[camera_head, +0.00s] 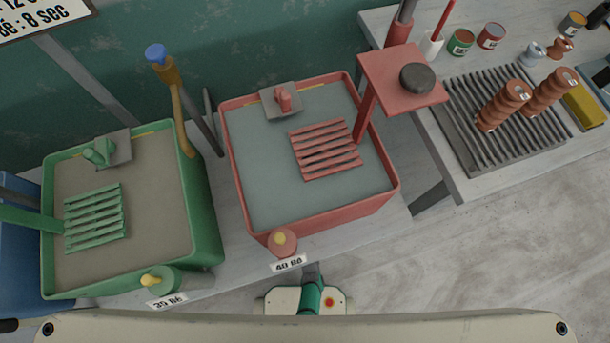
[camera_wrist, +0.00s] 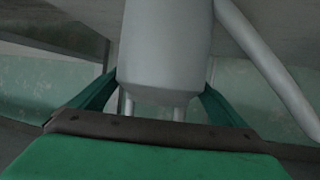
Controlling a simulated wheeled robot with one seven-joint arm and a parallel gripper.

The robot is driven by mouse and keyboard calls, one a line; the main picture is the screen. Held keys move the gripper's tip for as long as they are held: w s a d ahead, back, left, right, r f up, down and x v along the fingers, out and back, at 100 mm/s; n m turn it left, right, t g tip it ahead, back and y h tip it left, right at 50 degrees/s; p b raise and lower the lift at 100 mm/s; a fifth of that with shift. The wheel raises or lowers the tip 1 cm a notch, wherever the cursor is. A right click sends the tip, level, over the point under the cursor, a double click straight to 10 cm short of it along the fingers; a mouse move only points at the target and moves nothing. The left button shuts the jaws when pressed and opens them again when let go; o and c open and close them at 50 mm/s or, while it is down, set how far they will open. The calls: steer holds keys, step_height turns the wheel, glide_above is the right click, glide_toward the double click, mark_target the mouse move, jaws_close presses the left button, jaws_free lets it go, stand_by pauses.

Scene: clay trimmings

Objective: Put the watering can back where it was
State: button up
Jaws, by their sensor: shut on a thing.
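The watering can (camera_wrist: 165,45) fills the upper middle of the wrist view as a pale grey rounded body. A slanted grey tube (camera_wrist: 265,60), apparently its spout or handle, runs down to the right. My gripper (camera_wrist: 160,88) has one green finger on each side of the body and is shut on it. The can's top and far side are out of frame. In the head view I cannot make out the can or the fingers; only a part of my own arm shows at the bottom middle.
A green basin (camera_head: 205,220) and a red basin (camera_head: 315,222) stand on a grey bench. A red stand (camera_head: 385,65) rises at the red basin's right. A ribbed grey rack (camera_head: 465,135) with copper-coloured pieces (camera_head: 500,105) and paint tins (camera_head: 460,42) occupies the right table. The floor (camera_head: 500,260) at lower right is clear.

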steer(key=shift+w, duration=0.15)
steer(key=o, duration=1.7)
steer(key=shift+f, duration=0.1)
steer(key=shift+o, duration=0.2)
steer(key=v, duration=1.2)
